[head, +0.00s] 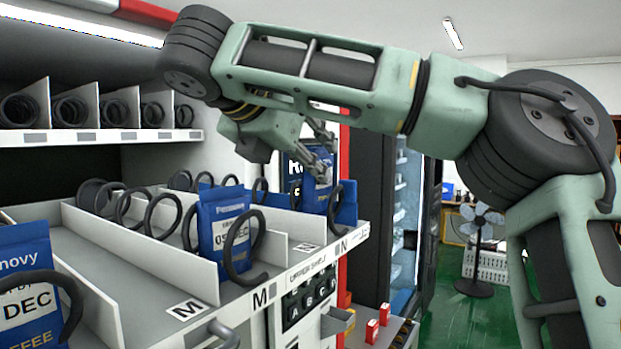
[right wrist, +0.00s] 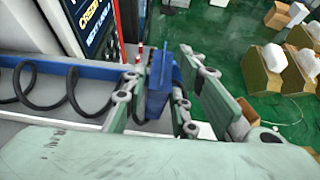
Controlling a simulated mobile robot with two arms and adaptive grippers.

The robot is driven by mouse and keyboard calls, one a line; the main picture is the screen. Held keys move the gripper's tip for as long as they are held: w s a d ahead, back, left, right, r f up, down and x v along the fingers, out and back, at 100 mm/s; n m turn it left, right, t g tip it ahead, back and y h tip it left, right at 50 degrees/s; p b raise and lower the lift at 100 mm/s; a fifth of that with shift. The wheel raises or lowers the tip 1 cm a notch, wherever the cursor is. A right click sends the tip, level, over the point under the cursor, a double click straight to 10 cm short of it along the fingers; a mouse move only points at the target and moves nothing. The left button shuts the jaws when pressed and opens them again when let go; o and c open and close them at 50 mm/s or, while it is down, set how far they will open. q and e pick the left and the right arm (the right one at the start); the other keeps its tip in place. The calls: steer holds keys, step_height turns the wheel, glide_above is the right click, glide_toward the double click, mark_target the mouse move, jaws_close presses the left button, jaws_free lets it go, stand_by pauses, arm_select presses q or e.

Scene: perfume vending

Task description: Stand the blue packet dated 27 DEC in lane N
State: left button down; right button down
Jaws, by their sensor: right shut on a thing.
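My right gripper (head: 324,150) reaches down over the far right end of the shelf and is shut on a blue packet (head: 317,194). The packet is upright in lane N, near a black coil; its date is not readable, and I cannot tell whether it touches the lane floor. In the right wrist view the same packet (right wrist: 158,84) is edge-on between the fingers (right wrist: 160,95). The lane N label (head: 341,247) is on the shelf's front edge. My left gripper is not in view.
A blue packet marked DEC (head: 28,275) stands at the left. An upper shelf (head: 100,138) with coils hangs above. A fan (head: 481,240) stands on the green floor.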

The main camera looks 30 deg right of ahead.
mark_target(308, 177)
step_height(308, 177, down, 3)
steer(key=shift+w+f+p, duration=0.1)
steer(key=shift+p, duration=0.4)
steer(key=shift+d+f, duration=0.15)
steer(key=shift+f, duration=0.15)
steer(key=c, duration=1.9)
jaws_free()
steer(key=o, duration=0.5)
steer(key=shift+c, duration=0.2)
steer(key=b+v, duration=0.3)
steer(key=v, duration=0.9)
